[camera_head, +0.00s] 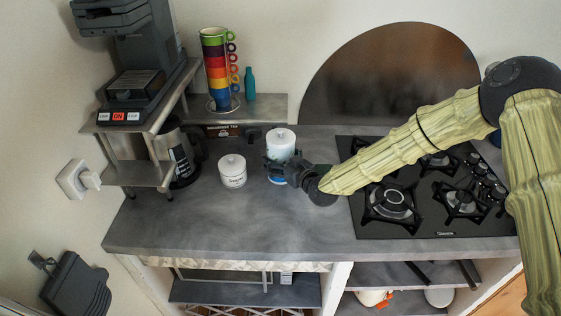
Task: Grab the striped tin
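A lidded white tin with blue near its base (281,143) stands on the grey counter, near the middle; I take it for the striped tin. My dark gripper (276,170) reaches in from the right at the tin's lower half and covers much of it. Its fingers overlap the tin in this view. I cannot tell whether they touch it, or whether they are open or shut. The tin looks upright.
A shorter white lidded jar (232,172) stands just left of the tin. A small shelf with stacked coloured cups (216,65) and a teal bottle (249,84) is behind. A black gas hob (400,222) lies right. The counter's front (240,232) is clear.

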